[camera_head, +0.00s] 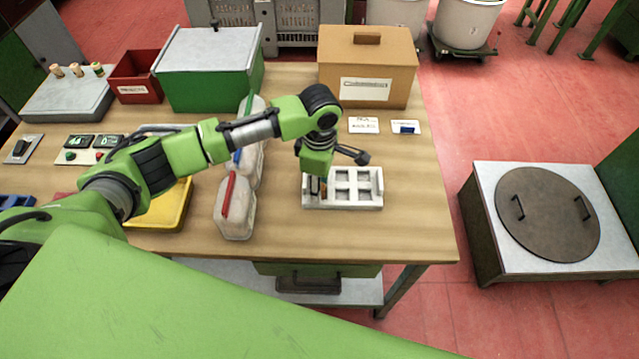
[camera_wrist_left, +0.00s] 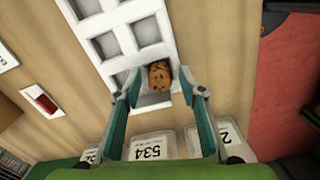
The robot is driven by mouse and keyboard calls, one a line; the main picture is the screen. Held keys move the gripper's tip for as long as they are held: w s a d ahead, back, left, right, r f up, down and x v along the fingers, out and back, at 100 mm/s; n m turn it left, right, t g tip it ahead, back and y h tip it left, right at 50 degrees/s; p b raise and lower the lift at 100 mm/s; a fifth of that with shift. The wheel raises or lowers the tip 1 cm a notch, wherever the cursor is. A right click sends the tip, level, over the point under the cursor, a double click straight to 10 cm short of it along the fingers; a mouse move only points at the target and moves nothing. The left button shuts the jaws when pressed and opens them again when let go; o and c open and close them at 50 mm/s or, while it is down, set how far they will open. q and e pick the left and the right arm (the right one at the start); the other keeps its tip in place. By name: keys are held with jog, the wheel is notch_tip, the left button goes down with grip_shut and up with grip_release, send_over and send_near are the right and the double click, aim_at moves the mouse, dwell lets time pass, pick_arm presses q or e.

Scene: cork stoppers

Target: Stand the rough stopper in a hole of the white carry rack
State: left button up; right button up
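The white carry rack (camera_head: 345,204) lies on the wooden table, with square holes in two rows. It also shows in the wrist view (camera_wrist_left: 112,18). The rough stopper (camera_wrist_left: 160,74) is brown with dark pits and sits in an end hole of the rack, its end facing the camera. I cannot tell how deep it sits. My left gripper (camera_wrist_left: 160,78) is over that hole, with its fingers apart on either side of the stopper and gaps showing. In the head view the left gripper (camera_head: 319,187) is at the rack's left end and partly hides it. My right gripper is not in view.
Clear lidded containers (camera_head: 235,222) stand left of the rack, beside a yellow tray (camera_head: 178,215). A cardboard-coloured box (camera_head: 368,70), a green box (camera_head: 208,85) and a red bin (camera_head: 135,85) stand at the back. Two cards lie behind the rack. The table's right side is clear.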

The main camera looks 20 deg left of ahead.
pick_arm(q)
jog(key=shift+r, duration=0.1)
jog(key=shift+r, duration=0.3)
notch_tip(320, 180, up, 12)
jog(key=b, duration=0.2)
jog(key=shift+f+b, duration=0.2)
jog(key=shift+b, duration=0.1)
jog(key=shift+f, duration=0.1)
